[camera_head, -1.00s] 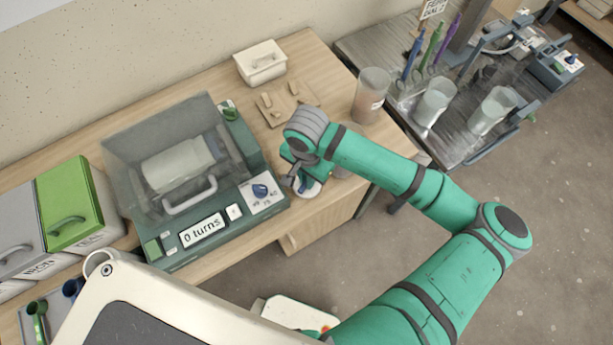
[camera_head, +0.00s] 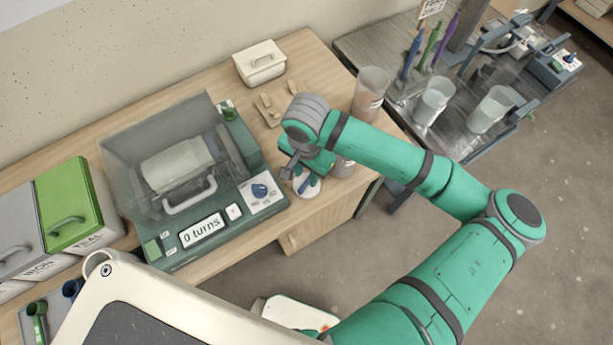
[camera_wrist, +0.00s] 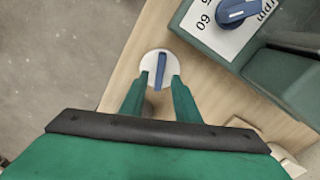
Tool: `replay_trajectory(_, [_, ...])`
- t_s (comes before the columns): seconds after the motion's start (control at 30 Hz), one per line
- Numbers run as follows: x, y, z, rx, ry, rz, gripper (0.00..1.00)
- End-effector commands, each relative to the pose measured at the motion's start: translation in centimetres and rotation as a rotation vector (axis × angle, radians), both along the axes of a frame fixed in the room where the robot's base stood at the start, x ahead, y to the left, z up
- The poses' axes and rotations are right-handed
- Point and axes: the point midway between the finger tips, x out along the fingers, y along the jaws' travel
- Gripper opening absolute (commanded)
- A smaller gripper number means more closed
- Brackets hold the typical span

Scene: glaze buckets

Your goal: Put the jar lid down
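The jar lid (camera_head: 307,187) is a white disc with a blue bar handle. It lies on the wooden table near the front edge, right of the green machine, and also shows in the wrist view (camera_wrist: 148,62). My gripper (camera_wrist: 160,80) is open. Its two green fingers stand apart either side of the handle's near end, with a visible gap on each side. In the head view my gripper (camera_head: 294,168) is just above and behind the lid, largely hidden by my wrist.
The green machine (camera_head: 190,245) with a clear cover and a "0 turns" display stands left of the lid. A cup (camera_head: 343,168) stands close right of my gripper. A clear container (camera_head: 371,85) and a wooden rack (camera_head: 270,119) are farther back.

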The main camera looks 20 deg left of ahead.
Motion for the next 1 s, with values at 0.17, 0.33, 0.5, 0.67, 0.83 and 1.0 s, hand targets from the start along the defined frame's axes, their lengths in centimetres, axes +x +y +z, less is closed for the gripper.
replay_trajectory(0.17, [0.1,0.0,3.8,-0.001,-0.004,0.001,0.29])
replay_trajectory(0.33, [0.1,0.0,6.6,-0.001,-0.004,0.001,0.29])
replay_trajectory(0.5, [0.0,0.0,8.1,0.001,-0.001,0.0,0.29])
replay_trajectory(0.67, [-0.1,0.0,8.6,0.0,0.0,0.0,0.29])
replay_trajectory(0.83, [-0.1,0.0,8.6,0.0,0.0,0.0,0.29])
replay_trajectory(1.0, [-0.1,0.0,8.6,0.0,0.0,0.0,0.29])
